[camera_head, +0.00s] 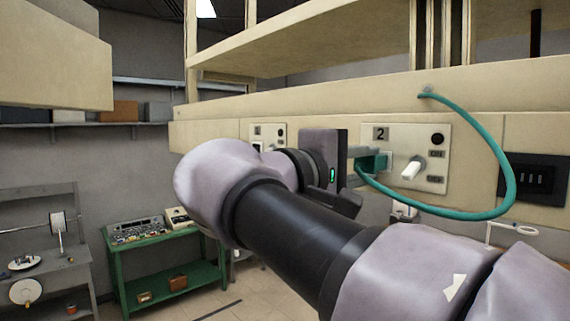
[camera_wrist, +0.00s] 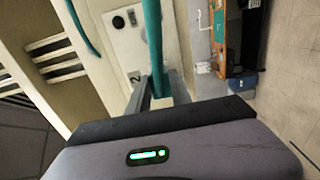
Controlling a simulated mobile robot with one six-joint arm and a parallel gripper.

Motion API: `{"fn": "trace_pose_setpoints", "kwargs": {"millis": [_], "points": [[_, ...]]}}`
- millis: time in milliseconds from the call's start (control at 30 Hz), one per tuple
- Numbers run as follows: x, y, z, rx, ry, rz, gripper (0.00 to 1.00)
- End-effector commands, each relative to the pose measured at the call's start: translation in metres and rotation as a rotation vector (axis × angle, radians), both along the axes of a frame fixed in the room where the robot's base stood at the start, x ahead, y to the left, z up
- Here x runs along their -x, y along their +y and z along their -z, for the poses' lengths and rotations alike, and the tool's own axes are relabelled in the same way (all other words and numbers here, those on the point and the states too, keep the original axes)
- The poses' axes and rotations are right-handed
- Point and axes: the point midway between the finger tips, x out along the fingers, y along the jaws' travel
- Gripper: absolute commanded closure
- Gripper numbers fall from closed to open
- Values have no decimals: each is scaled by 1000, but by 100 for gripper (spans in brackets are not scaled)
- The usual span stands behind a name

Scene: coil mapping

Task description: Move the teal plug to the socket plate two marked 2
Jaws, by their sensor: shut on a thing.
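The teal plug (camera_head: 376,163) is on a teal cable (camera_head: 512,180) that loops from the panel above. My gripper (camera_head: 378,160) is shut on the plug, in front of the left part of the socket plate marked 2 (camera_head: 436,171). That plate is cream, with a white lever and a black round spot at top right. In the wrist view the plug (camera_wrist: 160,90) sits between the fingers (camera_wrist: 158,98), with the cable rising from it and plate 2 (camera_wrist: 128,45) behind. Whether the plug touches the plate cannot be told.
Another socket plate (camera_head: 268,134) is left of plate 2, partly hidden by my arm. A black slotted panel (camera_head: 538,178) is at the right. A cream shelf (camera_head: 330,45) overhangs above. A green cart (camera_head: 165,255) with equipment stands back left, near bare floor.

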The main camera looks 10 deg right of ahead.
Motion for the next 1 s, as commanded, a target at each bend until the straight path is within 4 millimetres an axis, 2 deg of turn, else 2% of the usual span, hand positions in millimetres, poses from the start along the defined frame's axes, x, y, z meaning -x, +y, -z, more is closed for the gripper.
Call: {"fn": "trace_pose_setpoints", "kwargs": {"millis": [400,433,533,567,867,1000], "points": [[-1,-1,-1,1,-2,-1,100],[0,-1,-1,1,-2,-1,73],[0,-1,-1,1,-2,0,53],[0,-1,-1,1,-2,0,49],[0,1,0,0,-1,-1,49],[11,18,1,1,-2,-5,49]]}}
